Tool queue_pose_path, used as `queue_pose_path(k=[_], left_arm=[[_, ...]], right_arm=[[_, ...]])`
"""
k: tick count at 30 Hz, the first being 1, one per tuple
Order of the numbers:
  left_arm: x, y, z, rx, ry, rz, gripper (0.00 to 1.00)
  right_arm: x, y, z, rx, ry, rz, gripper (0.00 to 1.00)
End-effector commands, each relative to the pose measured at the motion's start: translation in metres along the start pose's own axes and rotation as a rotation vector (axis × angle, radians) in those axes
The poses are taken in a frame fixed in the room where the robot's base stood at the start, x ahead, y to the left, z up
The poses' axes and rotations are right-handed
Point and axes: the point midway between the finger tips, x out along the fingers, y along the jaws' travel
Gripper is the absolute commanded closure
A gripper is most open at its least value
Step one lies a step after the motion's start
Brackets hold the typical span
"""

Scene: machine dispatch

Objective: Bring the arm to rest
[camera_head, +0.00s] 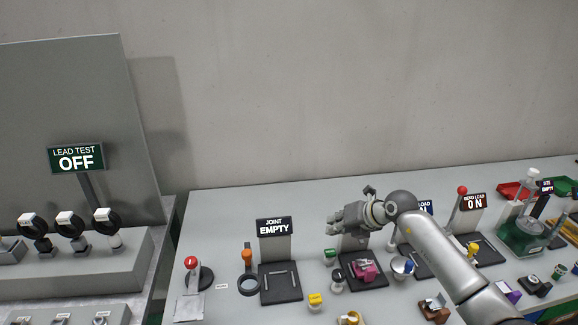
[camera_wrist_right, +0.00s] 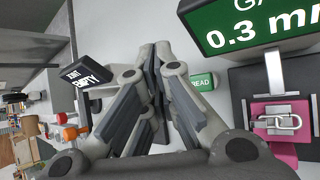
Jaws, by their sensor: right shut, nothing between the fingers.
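My right arm (camera_head: 440,255) comes in from the lower right of the head view and reaches over the table. Its right gripper (camera_head: 338,219) hangs in the air above the middle stations, pointing left. In the right wrist view the fingers of the gripper (camera_wrist_right: 158,62) meet, shut and empty. A pink block (camera_head: 366,268) sits on a black base below and right of the gripper. The pink block also shows in the right wrist view (camera_wrist_right: 284,150), with a metal chain link on it. My left gripper is not in view.
The "JOINT EMPTY" sign (camera_head: 274,226) stands left of the gripper. A "BEND LOAD 0 N" sign (camera_head: 474,202) and a red-knobbed lever (camera_head: 462,190) stand to the right. A "LEAD TEST OFF" panel (camera_head: 76,158) is at far left. The table (camera_head: 225,215) is clear behind the stations.

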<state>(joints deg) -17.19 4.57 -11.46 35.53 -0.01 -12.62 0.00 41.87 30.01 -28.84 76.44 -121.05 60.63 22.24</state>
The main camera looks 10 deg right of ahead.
Motion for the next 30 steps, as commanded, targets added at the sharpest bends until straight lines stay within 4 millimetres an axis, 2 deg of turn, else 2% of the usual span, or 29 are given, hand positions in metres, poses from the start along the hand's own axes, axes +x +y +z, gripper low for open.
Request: queue_pose_path(k=[2, 4, 8, 9, 12, 15, 17, 19, 23, 26, 29, 30], left_arm=[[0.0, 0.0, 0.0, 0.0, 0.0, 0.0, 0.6], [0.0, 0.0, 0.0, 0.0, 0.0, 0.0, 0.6], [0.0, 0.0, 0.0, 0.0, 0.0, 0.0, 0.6], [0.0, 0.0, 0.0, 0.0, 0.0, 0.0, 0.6], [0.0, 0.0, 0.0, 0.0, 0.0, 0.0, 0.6], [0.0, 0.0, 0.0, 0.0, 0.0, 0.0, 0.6], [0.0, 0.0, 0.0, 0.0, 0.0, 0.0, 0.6], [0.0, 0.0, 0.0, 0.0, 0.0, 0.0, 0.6], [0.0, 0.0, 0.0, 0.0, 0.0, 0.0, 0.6], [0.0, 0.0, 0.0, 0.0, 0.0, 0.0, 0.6], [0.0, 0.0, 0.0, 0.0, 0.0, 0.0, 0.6], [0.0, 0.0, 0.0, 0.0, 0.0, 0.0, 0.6]], right_arm=[[0.004, 0.014, -0.006, 0.01, -0.013, 0.053, 1.0], [0.008, 0.036, -0.013, 0.031, -0.044, 0.145, 1.0], [0.001, 0.097, -0.025, 0.144, -0.152, 0.41, 1.0], [-0.006, 0.114, -0.026, 0.199, -0.198, 0.497, 1.0], [-0.032, 0.143, -0.025, 0.366, -0.314, 0.685, 1.0], [-0.061, 0.149, -0.021, 0.572, -0.435, 0.826, 1.0], [-0.077, 0.143, -0.019, 0.712, -0.508, 0.887, 1.0], [-0.095, 0.127, -0.019, 0.886, -0.593, 0.93, 1.0], [-0.116, 0.08, -0.033, 1.238, -0.734, 0.935, 1.0], [-0.123, 0.036, -0.059, 1.517, -0.822, 0.867, 1.0], [-0.124, -0.007, -0.101, 1.793, -0.885, 0.736, 1.0], [-0.123, -0.022, -0.122, 1.899, -0.899, 0.667, 1.0]])
